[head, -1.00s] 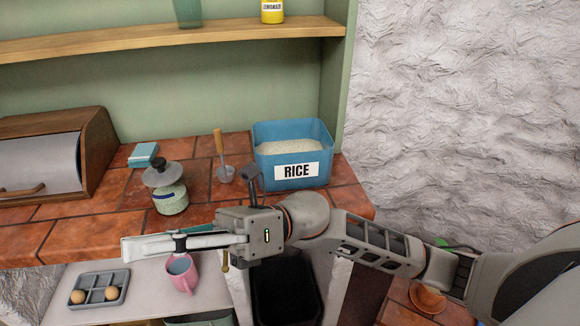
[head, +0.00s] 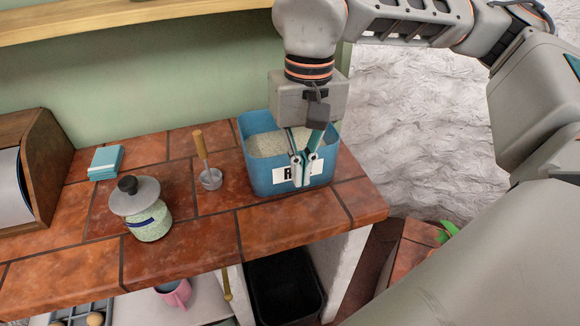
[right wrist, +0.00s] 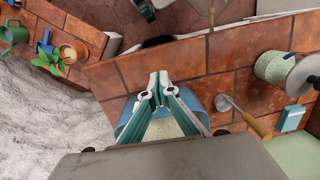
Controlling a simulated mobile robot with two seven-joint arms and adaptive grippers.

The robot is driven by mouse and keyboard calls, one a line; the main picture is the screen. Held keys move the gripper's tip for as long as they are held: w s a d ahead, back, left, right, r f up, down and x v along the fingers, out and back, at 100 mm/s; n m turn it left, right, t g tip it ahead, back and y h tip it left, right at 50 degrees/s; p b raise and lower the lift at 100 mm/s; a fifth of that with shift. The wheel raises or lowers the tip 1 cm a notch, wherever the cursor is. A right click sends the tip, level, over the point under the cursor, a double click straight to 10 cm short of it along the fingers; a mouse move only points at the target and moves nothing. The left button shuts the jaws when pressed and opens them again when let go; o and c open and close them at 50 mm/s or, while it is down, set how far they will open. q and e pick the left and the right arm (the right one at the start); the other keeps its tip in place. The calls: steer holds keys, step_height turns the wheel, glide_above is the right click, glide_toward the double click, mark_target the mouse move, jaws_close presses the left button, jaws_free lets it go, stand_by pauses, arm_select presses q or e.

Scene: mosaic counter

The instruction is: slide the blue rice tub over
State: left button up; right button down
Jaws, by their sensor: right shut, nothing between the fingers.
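The blue rice tub (head: 256,180) stands upright on the tiled counter near its right end, with pale rice inside and a white label on its front. My right gripper (head: 302,182) is shut and empty. It points down in front of the tub and covers part of the label. In the right wrist view the shut fingertips (right wrist: 157,98) overlap the tub (right wrist: 124,121), and I cannot tell whether they touch it. My left gripper is not in view.
A lidded jar (head: 150,222), a wooden-handled tool (head: 207,172) and a teal box (head: 106,162) stand left of the tub. A wooden bread box (head: 45,160) is at the far left. A black bin (head: 285,285) sits below the counter. Bare tiles (head: 300,222) lie in front of the tub.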

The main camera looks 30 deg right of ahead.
steer(key=shift+t+h, duration=0.3)
steer(key=shift+h, duration=0.1)
steer(key=f, duration=0.2)
steer(key=d+f, duration=0.1)
steer(key=f, duration=0.2)
steer(key=w+d+f, duration=0.1)
steer(key=f, duration=0.2)
steer(key=shift+w+d+f+b, duration=0.1)
steer(key=shift+d+f+b, duration=0.15)
steer(key=shift+b, duration=0.15)
steer(key=w, duration=0.3)
steer(key=shift+d+f, duration=0.15)
steer(key=shift+d, duration=0.15)
steer(key=shift+w+d, duration=0.15)
steer(key=shift+w, duration=0.35)
arm_select(q)
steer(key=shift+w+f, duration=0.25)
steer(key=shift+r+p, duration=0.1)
steer(key=shift+p, duration=0.2)
arm_select(e)
steer(key=shift+w, duration=0.1)
